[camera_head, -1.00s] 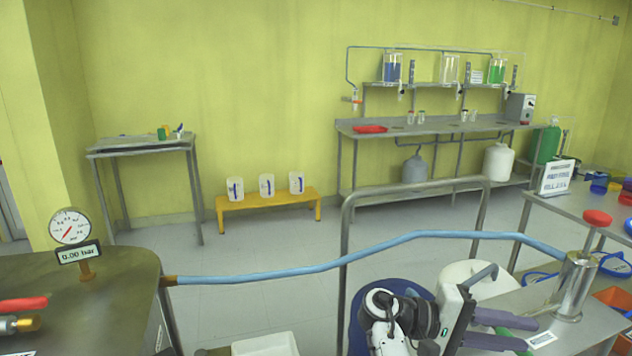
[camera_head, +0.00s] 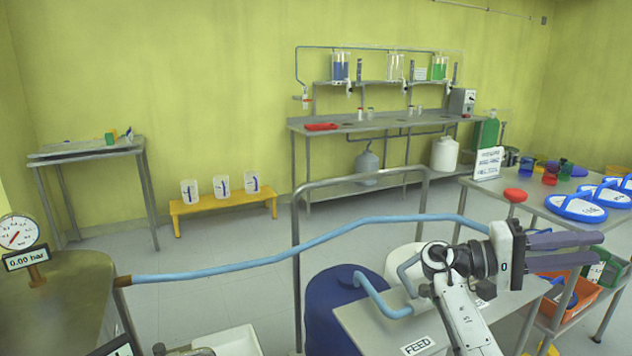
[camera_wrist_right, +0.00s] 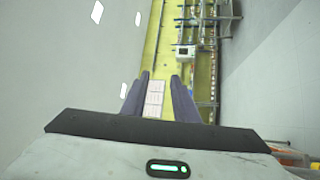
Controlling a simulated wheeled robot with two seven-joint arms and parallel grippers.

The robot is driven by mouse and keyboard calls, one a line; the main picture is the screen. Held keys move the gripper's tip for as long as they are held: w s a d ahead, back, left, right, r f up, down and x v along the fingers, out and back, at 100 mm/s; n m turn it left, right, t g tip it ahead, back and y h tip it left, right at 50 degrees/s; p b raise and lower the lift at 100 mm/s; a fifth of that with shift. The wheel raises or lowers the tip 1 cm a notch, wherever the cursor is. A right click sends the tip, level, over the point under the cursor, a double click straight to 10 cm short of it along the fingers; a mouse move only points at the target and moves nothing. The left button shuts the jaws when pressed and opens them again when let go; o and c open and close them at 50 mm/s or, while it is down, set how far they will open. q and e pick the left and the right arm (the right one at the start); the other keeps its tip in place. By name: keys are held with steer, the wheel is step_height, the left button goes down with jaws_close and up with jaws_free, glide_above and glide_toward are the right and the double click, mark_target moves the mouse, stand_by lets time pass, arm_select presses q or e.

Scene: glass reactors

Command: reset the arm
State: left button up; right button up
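My right arm comes up from the bottom in the head view. Its white and black right gripper (camera_head: 598,248) points to the right, with two dark grey fingers apart and nothing between them. The right wrist view shows the same gripper (camera_wrist_right: 160,76) with its fingers parted and an empty gap. The gripper is in front of the side bench with the red knob (camera_head: 515,195), and it hides part of that bench. My left gripper is not in view.
A metal rail (camera_head: 297,230) and a blue drum (camera_head: 330,300) stand left of the arm. An orange bin (camera_head: 556,297) is below the gripper. Blue-rimmed discs (camera_head: 576,208) lie on the right bench.

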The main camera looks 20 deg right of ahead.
steer(key=s+d+r+m+g+y, duration=0.1)
steer(key=s+d+r+m+g, duration=0.35)
steer(key=r, duration=0.45)
steer(key=w+d+f+n+t+h, duration=0.1)
steer(key=w+f+n+t+h, duration=0.2)
steer(key=w+f+n+t, duration=0.55)
steer(key=w+d+f+n+t+h, duration=0.15)
steer(key=w+f+n+t, duration=0.35)
steer(key=f+n+t, duration=0.6)
steer(key=w+a+f+n+t+y, duration=0.1)
steer(key=a+f+n+t+y, duration=0.1)
steer(key=a+f+t+y, duration=0.45)
steer(key=w+a+f+n+t+y, duration=0.1)
steer(key=a+f+y, duration=0.2)
steer(key=a+f, duration=0.7)
steer(key=s+a+f+m+g+y, duration=0.1)
steer(key=s+a+f+y, duration=0.5)
steer(key=s+a+f, duration=0.45)
steer(key=s+a+f+y, duration=0.5)
steer(key=a+f+y, duration=0.15)
steer(key=a, duration=0.75)
steer(key=w+a+m, duration=0.1)
steer(key=a+m, duration=0.3)
steer(key=a, duration=0.7)
steer(key=shift+a+m+b, duration=0.3)
steer(key=shift+a+m, duration=0.05)
steer(key=shift+m, duration=0.05)
